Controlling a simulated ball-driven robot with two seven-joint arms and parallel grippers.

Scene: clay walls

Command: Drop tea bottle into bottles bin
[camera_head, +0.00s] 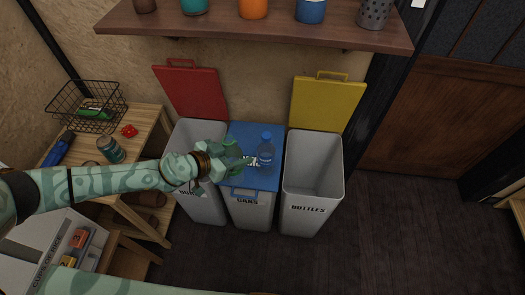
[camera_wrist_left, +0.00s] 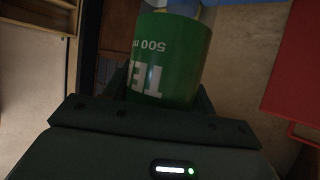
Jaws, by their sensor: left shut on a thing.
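My left gripper (camera_head: 232,161) is shut on the tea bottle (camera_head: 232,148), which is green and partly hidden by the gripper in the head view. In the left wrist view the bottle (camera_wrist_left: 168,60) fills the space between the fingers, its green label reading "TEA" and "500 m". The gripper and bottle are over the left part of the blue lid of the cans bin. The bottles bin (camera_head: 313,180) is light grey, stands right of the cans bin, and is open with its yellow lid (camera_head: 325,103) raised. My right gripper is not in view.
A blue bottle (camera_head: 266,150) stands on the shut blue lid (camera_head: 262,181) of the cans bin, between my gripper and the bottles bin. An open bin with a red lid (camera_head: 196,92) is at left. A wooden shelf (camera_head: 225,27) hangs above. Floor at right is clear.

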